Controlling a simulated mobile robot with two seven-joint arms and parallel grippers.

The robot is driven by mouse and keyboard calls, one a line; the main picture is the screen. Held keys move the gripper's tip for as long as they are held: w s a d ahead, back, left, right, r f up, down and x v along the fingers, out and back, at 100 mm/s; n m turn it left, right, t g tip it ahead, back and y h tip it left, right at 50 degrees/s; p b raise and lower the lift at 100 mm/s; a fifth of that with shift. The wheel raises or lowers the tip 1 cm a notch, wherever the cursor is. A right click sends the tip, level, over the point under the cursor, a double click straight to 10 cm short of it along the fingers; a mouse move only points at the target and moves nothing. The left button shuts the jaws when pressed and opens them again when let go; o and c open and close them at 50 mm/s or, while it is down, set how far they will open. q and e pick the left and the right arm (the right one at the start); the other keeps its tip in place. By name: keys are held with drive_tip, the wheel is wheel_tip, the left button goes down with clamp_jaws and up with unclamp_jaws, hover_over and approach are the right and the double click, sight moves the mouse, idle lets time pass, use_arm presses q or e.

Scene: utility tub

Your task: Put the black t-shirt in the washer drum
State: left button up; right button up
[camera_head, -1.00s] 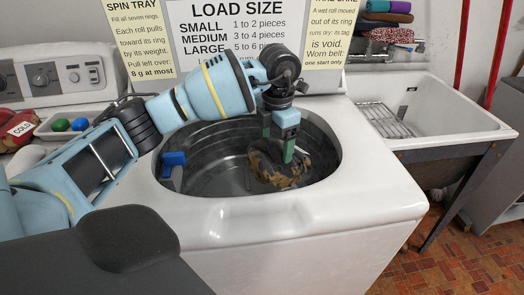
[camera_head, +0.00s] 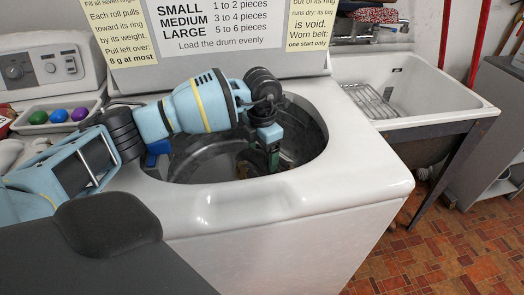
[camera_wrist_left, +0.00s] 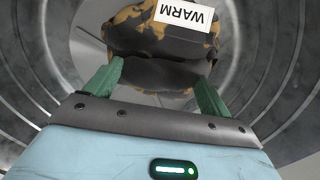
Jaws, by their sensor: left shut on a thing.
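The black t-shirt (camera_head: 248,162) is a bunched dark garment with tan blotches, inside the washer drum (camera_head: 205,168). In the left wrist view the garment (camera_wrist_left: 150,45) carries a white tag reading WARM. My left gripper (camera_head: 272,158) reaches down through the round opening of the white washer (camera_head: 340,170). Its green fingers are shut on the garment, one on each side, in the left wrist view (camera_wrist_left: 160,80). Ribbed metal drum walls surround it there. Whether the garment touches the drum floor I cannot tell. My right gripper is not in view.
A blue part (camera_head: 157,150) sits at the left of the drum rim. A white sink (camera_head: 455,100) stands at the right. A load-size sign (camera_head: 235,35) is behind the opening.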

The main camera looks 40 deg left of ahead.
use_arm(q)
drive_tip(key=shift+f, duration=0.4)
drive_tip(key=shift+f, duration=0.2)
drive_tip(key=o, duration=1.3)
drive_tip(key=shift+r, duration=0.15)
drive_tip(key=shift+r, duration=0.35)
wheel_tip(320, 180, up, 12)
drive_tip(key=shift+r+p, duration=0.15)
drive_tip(key=shift+p, duration=0.25)
